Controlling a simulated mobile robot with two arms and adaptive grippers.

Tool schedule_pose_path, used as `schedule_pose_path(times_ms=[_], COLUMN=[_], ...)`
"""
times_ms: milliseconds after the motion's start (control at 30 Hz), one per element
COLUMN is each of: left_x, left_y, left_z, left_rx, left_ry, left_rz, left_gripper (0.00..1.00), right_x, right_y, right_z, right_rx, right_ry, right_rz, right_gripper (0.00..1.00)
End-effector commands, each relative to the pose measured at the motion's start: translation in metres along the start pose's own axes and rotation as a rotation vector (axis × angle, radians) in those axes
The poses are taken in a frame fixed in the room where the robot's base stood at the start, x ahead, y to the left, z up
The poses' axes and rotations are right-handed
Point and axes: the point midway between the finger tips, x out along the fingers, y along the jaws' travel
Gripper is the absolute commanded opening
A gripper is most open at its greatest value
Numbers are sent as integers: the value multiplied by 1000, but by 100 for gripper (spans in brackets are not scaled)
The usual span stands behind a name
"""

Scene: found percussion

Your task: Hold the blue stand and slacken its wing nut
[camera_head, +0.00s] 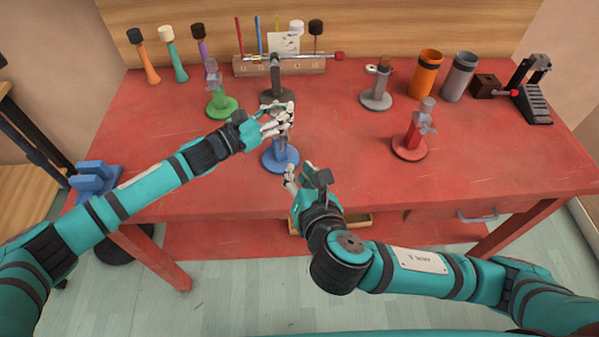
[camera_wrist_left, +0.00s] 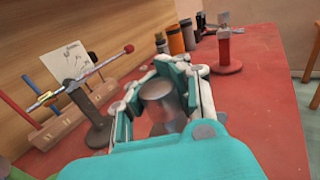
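The blue stand (camera_head: 281,158) is upright near the front middle of the red table. My left gripper (camera_head: 278,119) is at its top, with fingers closed around the grey metal upper part, which shows between the fingers in the left wrist view (camera_wrist_left: 160,102). The fingers hide most of the post. The wing nut is mostly hidden; a blurred grey piece below the metal cap may be part of it. My right gripper (camera_head: 305,179) is open and empty, in front of the stand and slightly right, apart from it.
A green stand (camera_head: 220,104), a dark stand (camera_head: 275,82) and a grey stand (camera_head: 376,98) are behind; a red stand (camera_head: 410,143) is to the right. A tool rack (camera_head: 290,66), mallets, cups (camera_head: 427,74) and a pedal line the back. The table's front edge is close to my right gripper.

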Motion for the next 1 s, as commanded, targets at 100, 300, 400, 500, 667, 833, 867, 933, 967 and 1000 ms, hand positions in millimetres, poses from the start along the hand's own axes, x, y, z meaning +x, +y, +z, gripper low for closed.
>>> schedule_pose_path(times_ms=[100,300,400,500,667,833,867,933,967,1000], left_x=[0,-1,0,0,0,-5,-8,-17,-22,-30], left_y=[1,1,1,1,1,1,1,1,1,1], left_z=[-1,-1,-1,-1,0,-1,-1,-1,-2,-2], left_rx=[1,1,1,1,1,1,1,-1,0,1], left_ry=[3,3,2,2,1,2,2,2,3,4], left_rz=[2,2,2,2,1,2,2,3,3,3], left_gripper=[0,18,31,42,42,42,42,42,42,42], right_x=[0,0,0,0,0,0,0,0,0,0], right_y=[0,0,0,0,0,0,0,0,0,0], right_z=[0,0,0,0,0,0,0,0,0,0], right_rx=[0,0,0,0,0,0,0,0,0,0], right_ry=[0,0,0,0,0,0,0,0,0,0], right_rz=[0,1,1,1,1,1,1,1,1,1], right_gripper=[17,17,17,17,17,17,17,17,17,17])
